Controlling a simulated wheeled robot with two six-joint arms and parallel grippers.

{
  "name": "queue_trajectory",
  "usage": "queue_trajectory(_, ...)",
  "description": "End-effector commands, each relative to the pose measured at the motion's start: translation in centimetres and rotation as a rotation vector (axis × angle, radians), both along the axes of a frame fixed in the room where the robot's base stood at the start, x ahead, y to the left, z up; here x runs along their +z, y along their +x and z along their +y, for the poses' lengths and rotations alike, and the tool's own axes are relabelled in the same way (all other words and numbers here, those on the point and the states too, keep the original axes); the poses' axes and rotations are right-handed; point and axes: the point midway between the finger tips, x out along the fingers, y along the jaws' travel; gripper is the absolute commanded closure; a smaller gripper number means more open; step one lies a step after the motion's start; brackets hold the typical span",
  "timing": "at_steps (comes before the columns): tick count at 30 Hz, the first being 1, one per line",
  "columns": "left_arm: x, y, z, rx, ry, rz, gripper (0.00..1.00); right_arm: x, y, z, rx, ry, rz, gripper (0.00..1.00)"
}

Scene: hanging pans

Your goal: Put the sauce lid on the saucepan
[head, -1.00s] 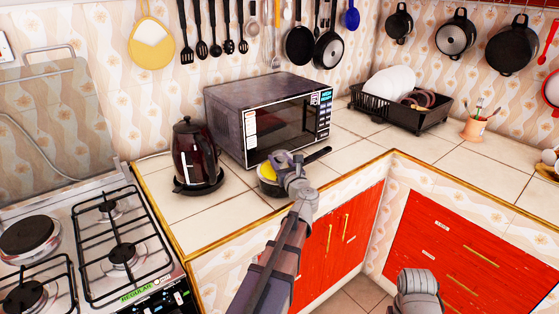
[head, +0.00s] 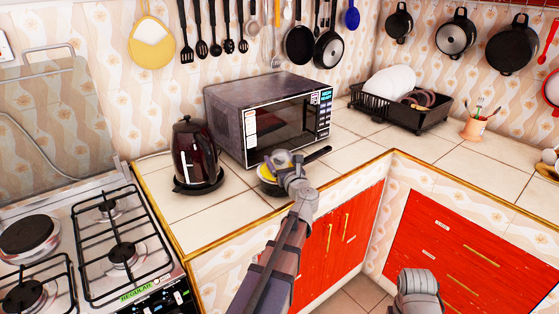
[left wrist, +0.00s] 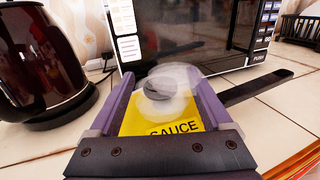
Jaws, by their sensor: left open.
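The dark saucepan (head: 267,189) stands on the tiled counter in front of the microwave, its black handle pointing right; the handle also shows in the left wrist view (left wrist: 257,86). The clear round lid (left wrist: 184,80), with a dark knob, shows in the left wrist view above a yellow patch lettered SAUCE (left wrist: 160,120). I cannot tell whether the lid is seated on the rim. My left gripper (head: 283,161) is over the saucepan. Its open fingers are on either side of the lid's knob in the left wrist view (left wrist: 160,80). My right gripper's jaws are not visible.
The dark kettle (head: 196,152) stands left of the saucepan, and the microwave (head: 275,118) is close behind it. The gas stove (head: 100,240) is at the left. A dish rack (head: 405,112) stands at the back right. The counter corner right of the saucepan is clear.

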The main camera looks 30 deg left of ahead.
Motion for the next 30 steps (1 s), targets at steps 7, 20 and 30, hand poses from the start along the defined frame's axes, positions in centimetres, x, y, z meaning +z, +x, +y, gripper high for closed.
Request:
queue_trajectory(7,0.0,-1.5,-1.5,-0.001,0.000,0.000,0.17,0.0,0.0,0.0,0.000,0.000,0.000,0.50)
queue_trajectory(20,0.0,-5.0,-5.7,-0.001,0.000,0.000,0.17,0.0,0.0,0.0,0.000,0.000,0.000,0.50)
queue_trajectory(30,0.0,-5.1,-5.9,0.000,0.000,0.000,0.17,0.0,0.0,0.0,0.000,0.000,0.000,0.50)
